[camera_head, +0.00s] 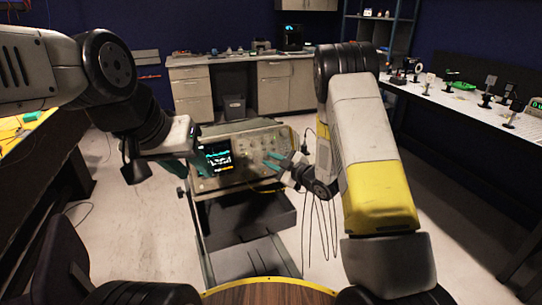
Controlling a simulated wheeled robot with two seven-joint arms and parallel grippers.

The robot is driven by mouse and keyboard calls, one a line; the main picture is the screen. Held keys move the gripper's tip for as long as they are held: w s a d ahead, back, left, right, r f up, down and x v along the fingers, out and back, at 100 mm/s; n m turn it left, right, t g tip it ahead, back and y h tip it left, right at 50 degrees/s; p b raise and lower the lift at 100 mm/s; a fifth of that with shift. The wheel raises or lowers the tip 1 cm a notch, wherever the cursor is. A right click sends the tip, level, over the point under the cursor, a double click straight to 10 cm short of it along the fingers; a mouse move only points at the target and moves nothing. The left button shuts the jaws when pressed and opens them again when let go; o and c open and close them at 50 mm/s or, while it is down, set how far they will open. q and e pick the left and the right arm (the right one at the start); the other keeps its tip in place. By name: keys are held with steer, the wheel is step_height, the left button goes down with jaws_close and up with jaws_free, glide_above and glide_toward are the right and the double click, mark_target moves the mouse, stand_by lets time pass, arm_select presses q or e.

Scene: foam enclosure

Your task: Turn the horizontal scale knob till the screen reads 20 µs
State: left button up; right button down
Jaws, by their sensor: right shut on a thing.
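The oscilloscope (237,141) stands on a cart in the middle of the view, its front panel facing me. Its lit screen (217,156) is on the left of the panel and shows coloured traces; the reading is too small to make out. Small knobs cover the panel to the right of the screen. My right gripper (271,161) reaches in from the right and is shut on a knob there, which its fingers hide. I cannot tell from the picture which knob it is. My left gripper (187,159) is by the left edge of the oscilloscope; its jaw opening is unclear.
The cart (245,218) has a dark shelf below the oscilloscope. Black cables (318,215) hang to its right. A long bench (460,101) with small instruments runs along the right, and a yellow-topped table (14,132) is at the left. Open floor lies around the cart.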

steer(key=c, duration=1.6)
jaws_free()
steer(key=shift+d, duration=0.1)
steer(key=shift+o, duration=0.2)
steer(key=v, duration=0.8)
steer(key=shift+w, duration=0.1)
